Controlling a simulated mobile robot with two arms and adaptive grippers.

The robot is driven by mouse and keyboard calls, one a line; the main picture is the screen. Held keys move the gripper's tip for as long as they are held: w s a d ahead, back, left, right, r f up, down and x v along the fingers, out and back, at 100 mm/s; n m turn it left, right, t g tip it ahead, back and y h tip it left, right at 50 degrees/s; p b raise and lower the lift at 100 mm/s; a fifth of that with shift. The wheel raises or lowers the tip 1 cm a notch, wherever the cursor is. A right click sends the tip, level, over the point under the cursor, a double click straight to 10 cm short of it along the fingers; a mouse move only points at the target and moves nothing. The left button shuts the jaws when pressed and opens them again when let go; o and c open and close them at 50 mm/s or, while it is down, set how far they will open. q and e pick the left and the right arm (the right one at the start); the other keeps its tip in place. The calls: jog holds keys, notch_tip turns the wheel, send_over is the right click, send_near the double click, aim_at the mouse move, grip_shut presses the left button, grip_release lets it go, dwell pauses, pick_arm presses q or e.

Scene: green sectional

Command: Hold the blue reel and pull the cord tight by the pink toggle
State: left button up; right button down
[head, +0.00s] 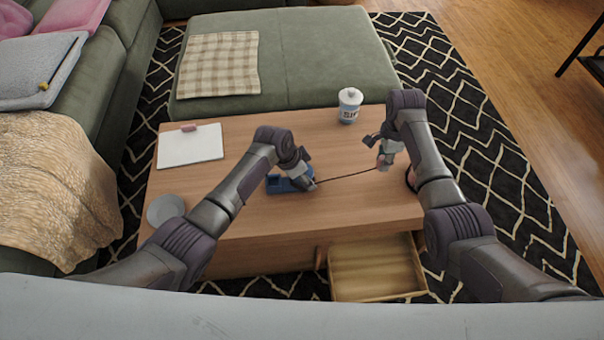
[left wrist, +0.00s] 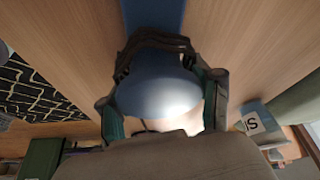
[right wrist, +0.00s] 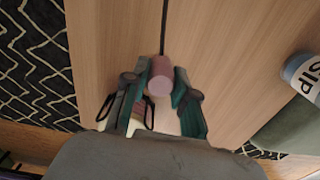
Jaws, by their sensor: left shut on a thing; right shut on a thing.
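The blue reel (head: 278,185) sits on the wooden table (head: 250,215), partly hidden by my left gripper (head: 307,183) in the head view. In the left wrist view, the left fingers close around the reel's round blue part (left wrist: 158,95), with its blue base beyond. A dark cord (head: 348,176) runs nearly straight from the reel to my right gripper (head: 383,163). In the right wrist view, the right fingers are shut on the pink toggle (right wrist: 160,77). The cord leads away from the toggle's far side. The toggle is hard to make out in the head view.
A white clipboard (head: 190,147) and a grey plate (head: 165,209) lie on the left. An open drawer (head: 375,268) juts out in front. A small red-rimmed thing (head: 410,178) is partly hidden by my right arm.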

jog(key=shift+d, duration=0.1)
jog(key=shift+d, duration=0.15)
jog(key=shift+w+d, duration=0.1)
jog(key=shift+d, duration=0.25)
dwell(0.6)
jog(key=shift+a, duration=0.2)
dwell(0.4)
jog(key=shift+s+a, duration=0.2)
jog(key=shift+a, duration=0.65)
jog(key=shift+s+a, duration=0.2)
jog(key=shift+a, duration=1.05)
jog(key=shift+s+a, duration=0.15)
jog(key=shift+a, duration=1.1)
